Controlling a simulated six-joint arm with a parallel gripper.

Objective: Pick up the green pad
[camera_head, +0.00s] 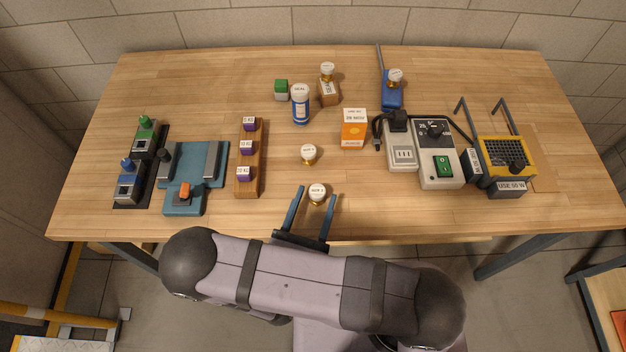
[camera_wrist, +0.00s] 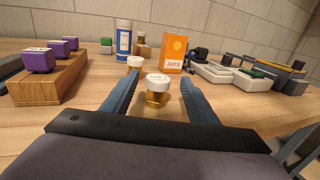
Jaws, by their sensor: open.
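The green pad (camera_head: 281,85) is a small green-topped block with a pale lower part, at the back of the table, left of the blue and white can. In the wrist view the green pad (camera_wrist: 106,43) is small and far off, at the upper left. My gripper (camera_head: 316,192) is open at the table's front edge, well short of the pad. In the wrist view my gripper (camera_wrist: 158,76) shows its two blue fingers spread, with a white-capped gold jar (camera_wrist: 157,84) showing between them; the fingers do not visibly touch it.
A second white-capped jar (camera_head: 309,153) stands farther in. The blue and white can (camera_head: 301,105) and a wooden block (camera_head: 328,93) stand close right of the pad. An orange juice box (camera_head: 353,130) is right of centre. A wooden rack (camera_head: 257,180) with purple weights stands left.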

